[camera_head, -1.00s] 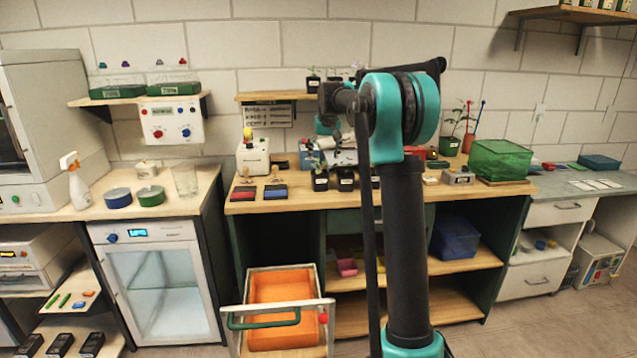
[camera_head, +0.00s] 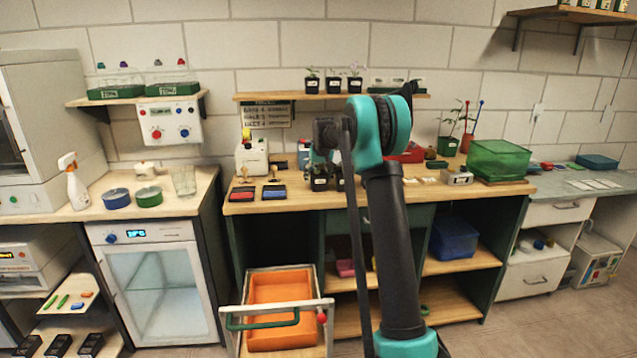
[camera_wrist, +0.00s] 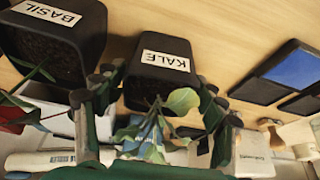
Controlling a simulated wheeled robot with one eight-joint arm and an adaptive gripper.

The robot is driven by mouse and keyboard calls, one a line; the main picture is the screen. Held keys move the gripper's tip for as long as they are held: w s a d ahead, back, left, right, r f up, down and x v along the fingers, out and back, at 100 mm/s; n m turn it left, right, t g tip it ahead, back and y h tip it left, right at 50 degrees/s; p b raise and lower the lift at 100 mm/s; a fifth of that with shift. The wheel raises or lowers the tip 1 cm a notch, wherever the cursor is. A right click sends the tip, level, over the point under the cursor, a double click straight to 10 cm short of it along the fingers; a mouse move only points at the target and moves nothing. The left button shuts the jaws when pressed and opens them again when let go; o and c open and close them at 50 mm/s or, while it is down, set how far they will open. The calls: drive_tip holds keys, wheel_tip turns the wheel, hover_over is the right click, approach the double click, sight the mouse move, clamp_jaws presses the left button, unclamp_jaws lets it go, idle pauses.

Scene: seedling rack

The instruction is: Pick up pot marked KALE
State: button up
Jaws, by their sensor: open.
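The pot marked KALE (camera_wrist: 158,72) is a black pot with a white label and a green leafy seedling. In the wrist view it appears upside down between the fingers of my gripper (camera_wrist: 159,92). The gripper is open, with one fingertip on either side of the pot; I cannot tell whether either touches it. The plant's leaves hang across the space between the fingers. In the head view, a black pot (camera_head: 319,183) stands on the wooden bench at the gripper, partly hidden by my arm; its label is too small to read.
A black pot marked BASIL (camera_wrist: 55,45) stands close beside the KALE pot. A blue pad (camera_head: 274,191) and a red pad (camera_head: 242,194) lie to the left on the bench. A white device (camera_head: 251,157) stands behind them. A wall shelf (camera_head: 290,97) holds several small pots above.

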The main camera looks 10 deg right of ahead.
drive_tip(key=shift+w+f, duration=0.25)
drive_tip(key=shift+f, duration=0.45)
drive_tip(key=c, duration=1.2)
drive_tip(key=shift+o, duration=0.2)
drive_tip(key=shift+r, duration=0.1)
